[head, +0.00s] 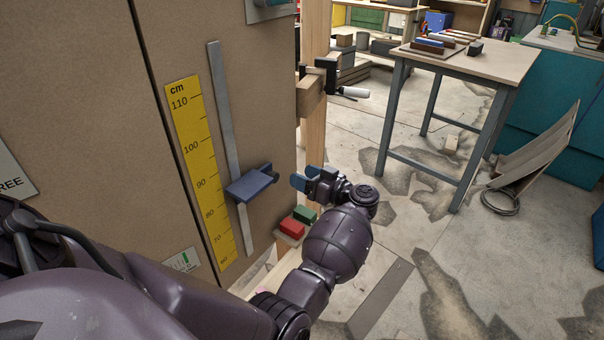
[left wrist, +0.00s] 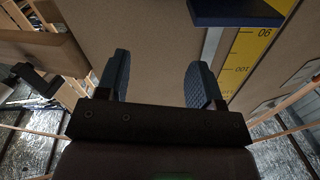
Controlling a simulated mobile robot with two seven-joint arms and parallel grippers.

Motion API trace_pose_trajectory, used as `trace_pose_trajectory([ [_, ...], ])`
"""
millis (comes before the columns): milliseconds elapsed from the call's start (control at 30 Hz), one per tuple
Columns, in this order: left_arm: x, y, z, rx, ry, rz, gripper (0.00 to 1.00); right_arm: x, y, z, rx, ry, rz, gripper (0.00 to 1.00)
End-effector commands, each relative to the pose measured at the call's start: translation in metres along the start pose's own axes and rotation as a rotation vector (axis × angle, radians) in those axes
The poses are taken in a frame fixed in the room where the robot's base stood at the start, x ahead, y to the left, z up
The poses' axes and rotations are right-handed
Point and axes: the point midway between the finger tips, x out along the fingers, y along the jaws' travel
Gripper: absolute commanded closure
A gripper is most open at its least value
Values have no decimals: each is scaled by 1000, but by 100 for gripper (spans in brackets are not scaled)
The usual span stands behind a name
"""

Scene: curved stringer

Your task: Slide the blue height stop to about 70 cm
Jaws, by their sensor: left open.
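The blue height stop (head: 251,183) sits on a grey vertical rail (head: 226,130) on a brown panel. It is beside the yellow cm scale (head: 200,165), a little under the 90 mark; I cannot read its exact height. My left gripper (head: 313,177) is open and empty, to the right of the stop and apart from it. In the left wrist view the gripper's fingers (left wrist: 158,66) are spread with nothing between them. The dark blue stop (left wrist: 235,12) shows beyond them at the top, next to the upside-down scale (left wrist: 243,60). My right gripper is not in view.
A red block (head: 291,228) and a green block (head: 305,215) rest on a ledge below the stop, close to my left arm.

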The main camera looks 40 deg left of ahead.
Motion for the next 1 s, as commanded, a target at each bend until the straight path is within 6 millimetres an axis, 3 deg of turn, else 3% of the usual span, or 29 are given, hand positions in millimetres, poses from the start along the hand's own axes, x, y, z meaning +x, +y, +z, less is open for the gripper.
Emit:
trace_pose_trajectory([
  [667, -4, -1, 2, -24, 1, 0, 39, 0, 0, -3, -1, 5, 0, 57],
  [767, -5, 3, 4, -113, 4, 0, 39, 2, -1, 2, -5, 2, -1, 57],
  [1000, -12, 17, 7, -572, 14, -1, 39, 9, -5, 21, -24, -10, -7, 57],
])
